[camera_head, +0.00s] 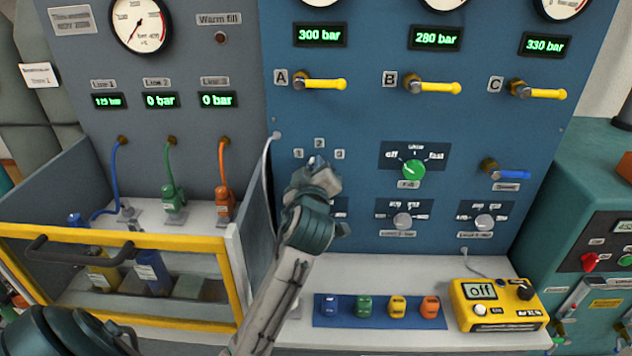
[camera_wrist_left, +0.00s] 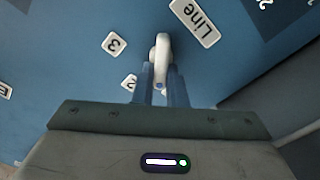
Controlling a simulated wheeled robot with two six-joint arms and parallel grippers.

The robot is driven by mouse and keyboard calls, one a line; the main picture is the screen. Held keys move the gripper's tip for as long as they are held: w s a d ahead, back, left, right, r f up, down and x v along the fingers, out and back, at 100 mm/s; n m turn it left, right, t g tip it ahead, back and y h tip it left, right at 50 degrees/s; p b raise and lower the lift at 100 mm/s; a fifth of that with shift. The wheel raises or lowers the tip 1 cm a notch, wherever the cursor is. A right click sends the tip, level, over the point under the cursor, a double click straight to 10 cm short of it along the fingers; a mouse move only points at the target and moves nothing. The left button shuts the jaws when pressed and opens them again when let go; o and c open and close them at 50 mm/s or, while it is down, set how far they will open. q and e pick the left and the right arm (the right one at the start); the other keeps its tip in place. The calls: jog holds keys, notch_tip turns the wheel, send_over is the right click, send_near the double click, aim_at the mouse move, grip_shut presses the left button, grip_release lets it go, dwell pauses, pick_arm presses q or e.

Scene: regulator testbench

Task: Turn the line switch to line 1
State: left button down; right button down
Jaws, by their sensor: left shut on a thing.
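The line switch (camera_wrist_left: 161,48) is a small pale knob on the blue panel, below the labels 1 (camera_head: 298,153), 2 (camera_head: 319,143) and 3 (camera_head: 340,154) in the head view. My left gripper (camera_head: 317,165) reaches up to it from below and covers most of it there. In the left wrist view, the two bluish fingers of my left gripper (camera_wrist_left: 161,82) are shut on the knob, one on each side. A Line plate (camera_wrist_left: 194,22) and the labels 3 and 2 lie close around it. I cannot tell which number the knob points to. My right gripper is not in view.
Yellow valve levers (camera_head: 320,84) stick out above, and a green selector knob (camera_head: 413,169) sits to the right. A grey side wall (camera_head: 256,215) of the yellow-framed enclosure (camera_head: 232,270) stands close left of my left arm. A yellow meter reading Off (camera_head: 497,310) lies on the bench.

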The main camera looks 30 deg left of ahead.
pick_arm(q)
jog(key=shift+s+a+f+n+b, duration=0.1)
jog(key=shift+f+n+b, duration=0.05)
jog(key=shift+n+b, duration=0.9)
jog(key=shift+a+f+n+b, duration=0.1)
jog(key=shift+n+b, duration=0.7)
jog(key=shift+n, duration=0.35)
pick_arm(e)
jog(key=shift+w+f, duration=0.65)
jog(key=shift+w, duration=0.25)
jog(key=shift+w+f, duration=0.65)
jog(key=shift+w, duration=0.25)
pick_arm(q)
jog(key=c, duration=1.5)
grip_release()
jog(key=shift+o, duration=0.2)
